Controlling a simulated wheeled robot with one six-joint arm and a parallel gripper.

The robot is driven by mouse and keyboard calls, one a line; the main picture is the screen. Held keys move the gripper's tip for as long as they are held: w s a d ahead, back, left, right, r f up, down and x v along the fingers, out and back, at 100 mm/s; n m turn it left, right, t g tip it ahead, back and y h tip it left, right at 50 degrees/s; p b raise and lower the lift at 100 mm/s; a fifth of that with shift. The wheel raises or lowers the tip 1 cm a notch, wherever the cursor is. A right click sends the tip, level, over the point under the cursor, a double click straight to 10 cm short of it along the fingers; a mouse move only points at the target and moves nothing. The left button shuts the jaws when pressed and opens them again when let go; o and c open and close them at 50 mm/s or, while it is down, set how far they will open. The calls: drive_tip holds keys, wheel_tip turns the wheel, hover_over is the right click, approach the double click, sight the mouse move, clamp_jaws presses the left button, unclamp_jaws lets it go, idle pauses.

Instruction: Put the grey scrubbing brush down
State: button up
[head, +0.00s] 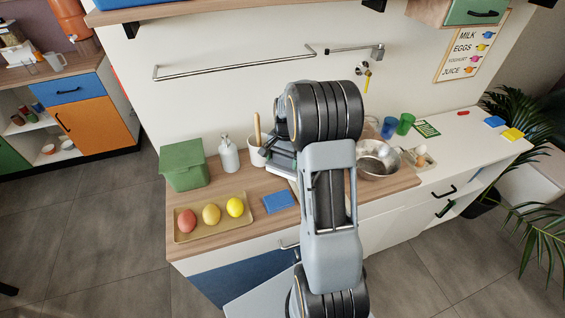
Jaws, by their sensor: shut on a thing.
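My gripper (283,153) is partly in view over the wooden worktop (262,186), near the back, just right of a white pot. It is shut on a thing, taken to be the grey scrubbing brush. My own arm covers most of the gripper and the area under it. The brush cannot be made out clearly, and I cannot tell whether it touches the worktop.
A green box (184,166), a soap bottle (229,154) and a white pot (257,154) stand left of my gripper. A tray (187,235) with fruit and a blue cloth (278,201) lie in front. A metal bowl (378,160) stands right. A rail (230,66) hangs above.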

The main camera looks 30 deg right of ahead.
sight(283, 166)
drive_tip(key=shift+s+f, duration=0.2)
drive_tip(key=shift+f, duration=1.35)
drive_tip(key=o, duration=0.7)
drive_tip(key=shift+o, duration=0.2)
drive_tip(key=shift+w+r, duration=0.1)
drive_tip(key=shift+r, duration=0.05)
